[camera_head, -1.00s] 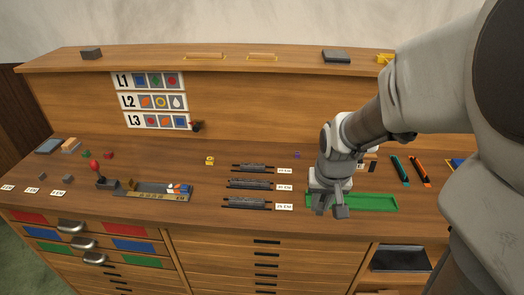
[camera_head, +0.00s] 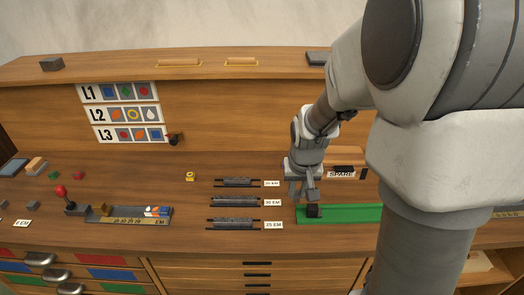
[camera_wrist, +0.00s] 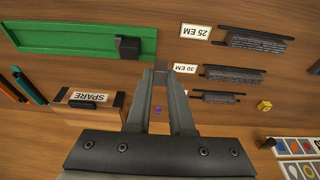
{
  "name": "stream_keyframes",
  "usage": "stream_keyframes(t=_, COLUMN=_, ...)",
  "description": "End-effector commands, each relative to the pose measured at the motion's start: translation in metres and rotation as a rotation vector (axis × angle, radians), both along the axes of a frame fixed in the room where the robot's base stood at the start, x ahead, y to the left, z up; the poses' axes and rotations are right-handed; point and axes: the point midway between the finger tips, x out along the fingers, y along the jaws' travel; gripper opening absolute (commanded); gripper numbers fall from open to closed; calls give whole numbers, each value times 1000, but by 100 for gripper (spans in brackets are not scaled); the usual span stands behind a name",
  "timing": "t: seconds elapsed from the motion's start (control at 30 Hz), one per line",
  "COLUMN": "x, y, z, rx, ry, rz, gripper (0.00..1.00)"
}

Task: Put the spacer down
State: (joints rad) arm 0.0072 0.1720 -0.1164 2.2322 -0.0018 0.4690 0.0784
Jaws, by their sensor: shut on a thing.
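My gripper (camera_head: 303,192) is over the worktop at the left end of the green tray. In the wrist view its fingers (camera_wrist: 161,82) are shut on a small grey block at their tips, which I take to be the spacer (camera_wrist: 161,68). The spacer is hard to make out in the head view. I cannot tell whether it touches the worktop. A dark block (camera_head: 313,211) sits on the green tray (camera_head: 350,214), just right of the fingers; it also shows in the wrist view (camera_wrist: 127,48).
Racks of dark strips (camera_head: 233,202) with size labels lie left of my gripper. A SPARE box (camera_head: 342,173) stands behind the tray. A composing stick (camera_head: 130,215) and red-knobbed lever (camera_head: 61,190) lie farther left. Worktop between the racks and stick is clear.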

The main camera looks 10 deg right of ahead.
Motion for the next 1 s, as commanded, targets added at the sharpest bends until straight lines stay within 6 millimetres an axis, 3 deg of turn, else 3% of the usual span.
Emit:
stream_keyframes(t=0.2, x=37, y=-1, z=-23, rx=1, ry=2, rz=-1, gripper=0)
stream_keyframes(t=0.43, x=66, y=-2, z=-40, rx=0, ry=0, rz=0, gripper=0)
stream_keyframes(t=0.57, x=71, y=-2, z=-44, rx=0, ry=1, rz=0, gripper=0)
stream_keyframes(t=0.8, x=71, y=-3, z=-77, rx=1, ry=3, rz=-1, gripper=0)
stream_keyframes(t=1.0, x=71, y=-3, z=-83, rx=0, ry=-1, rz=-1, gripper=0)
